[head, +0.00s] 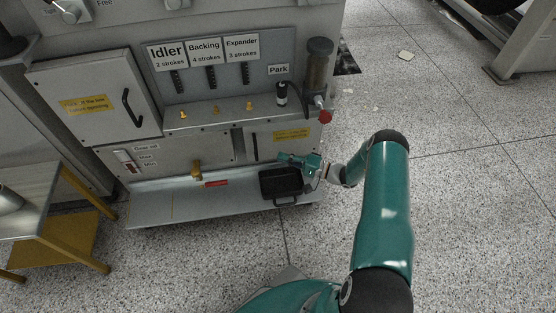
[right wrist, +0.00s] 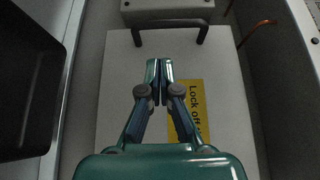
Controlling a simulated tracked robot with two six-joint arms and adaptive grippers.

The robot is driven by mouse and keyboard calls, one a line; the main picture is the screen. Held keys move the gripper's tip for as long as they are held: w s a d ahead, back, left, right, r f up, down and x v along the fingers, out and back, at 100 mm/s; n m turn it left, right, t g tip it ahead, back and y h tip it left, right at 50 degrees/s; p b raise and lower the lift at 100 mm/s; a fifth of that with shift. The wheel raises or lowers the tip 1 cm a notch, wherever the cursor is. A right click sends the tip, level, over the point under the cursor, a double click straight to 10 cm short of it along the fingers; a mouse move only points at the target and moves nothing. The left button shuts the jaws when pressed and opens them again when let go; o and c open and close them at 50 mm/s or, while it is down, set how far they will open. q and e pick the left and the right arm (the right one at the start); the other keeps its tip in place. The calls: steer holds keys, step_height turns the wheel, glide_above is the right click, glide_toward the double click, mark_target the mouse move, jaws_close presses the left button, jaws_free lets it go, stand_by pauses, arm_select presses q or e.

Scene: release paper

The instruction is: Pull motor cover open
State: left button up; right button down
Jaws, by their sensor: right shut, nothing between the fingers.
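The motor cover appears to be the pale lower right panel (head: 270,147) with a yellow label (head: 291,134) and a dark bar handle (head: 255,146). It looks closed. In the right wrist view the cover (right wrist: 120,100) fills the middle, with its black handle (right wrist: 170,25) across the top and a "Lock off" label (right wrist: 190,105). My right gripper (head: 283,157) is in front of the cover, to the right of the handle. Its fingers (right wrist: 159,65) are shut and empty, short of the handle in the wrist view. My left gripper is out of view.
A black tray (head: 281,183) sits on the ledge (head: 150,208) below the cover, close under my right gripper. Another closed door (head: 95,105) with a handle is at upper left. A red-ended fitting (head: 325,117) juts out above right.

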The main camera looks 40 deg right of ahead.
steer(key=b, duration=0.2)
glide_toward(247, 147)
steer(key=x, duration=0.4)
